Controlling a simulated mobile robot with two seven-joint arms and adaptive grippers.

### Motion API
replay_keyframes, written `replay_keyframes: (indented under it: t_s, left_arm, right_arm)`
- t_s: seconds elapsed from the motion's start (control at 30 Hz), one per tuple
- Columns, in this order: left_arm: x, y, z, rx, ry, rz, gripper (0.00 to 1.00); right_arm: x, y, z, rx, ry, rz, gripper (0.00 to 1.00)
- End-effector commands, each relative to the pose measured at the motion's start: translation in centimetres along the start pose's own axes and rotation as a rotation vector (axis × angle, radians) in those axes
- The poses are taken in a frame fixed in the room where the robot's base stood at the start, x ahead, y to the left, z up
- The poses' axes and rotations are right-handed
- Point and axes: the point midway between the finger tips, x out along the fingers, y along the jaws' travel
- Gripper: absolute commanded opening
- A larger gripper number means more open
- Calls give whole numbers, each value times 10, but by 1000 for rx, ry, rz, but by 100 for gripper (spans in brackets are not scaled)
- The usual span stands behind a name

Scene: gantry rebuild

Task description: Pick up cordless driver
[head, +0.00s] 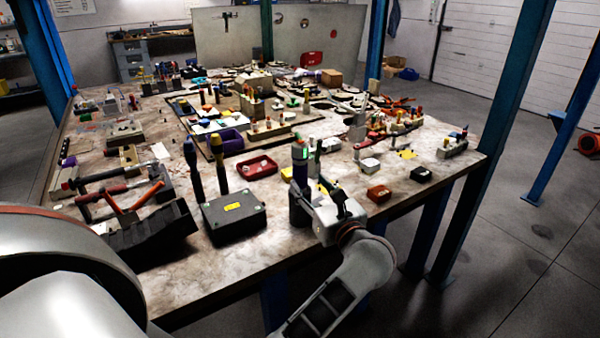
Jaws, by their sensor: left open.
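An upright tool with a purple-dark body, a pale collar and a green and red top (300,162) stands near the front edge of the workbench. It may be the cordless driver, but at this size I cannot be sure. My left gripper (321,196) is open, its dark fingers spread close by the tool's lower part. The gripper hides some of the tool's base, and I cannot tell whether they touch. My right gripper is out of view.
The workbench (225,285) is crowded. A red tray (257,167) lies behind. Black and red boxes stand to the right. A blue post (490,130) rises at the right corner.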

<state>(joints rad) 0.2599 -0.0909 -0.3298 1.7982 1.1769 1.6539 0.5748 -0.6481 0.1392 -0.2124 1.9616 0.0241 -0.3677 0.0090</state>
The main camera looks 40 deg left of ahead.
Motion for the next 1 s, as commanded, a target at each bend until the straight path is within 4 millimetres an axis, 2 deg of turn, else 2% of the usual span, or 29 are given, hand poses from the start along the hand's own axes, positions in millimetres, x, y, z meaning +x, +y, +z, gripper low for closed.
replay_keyframes:
  t_s: [0.3,0.4,0.53,0.73,0.77,0.9,0.93,1.0]
  left_arm:
    - [39,6,13,4,-6,2,45]
    - [51,5,10,5,-5,1,45]
    - [58,5,9,5,-3,0,45]
    - [58,5,8,5,-2,0,45]
    - [58,5,8,5,-2,0,40]
    - [58,5,8,4,-2,0,3]
    - [58,5,8,4,-2,0,0]
    - [58,5,10,3,-6,0,0]
  right_arm:
    - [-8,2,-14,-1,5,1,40]
    - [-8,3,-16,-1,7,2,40]
    - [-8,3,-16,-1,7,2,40]
    - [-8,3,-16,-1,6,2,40]
    - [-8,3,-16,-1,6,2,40]
    - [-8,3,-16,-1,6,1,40]
    - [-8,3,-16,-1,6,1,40]
    - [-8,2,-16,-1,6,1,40]
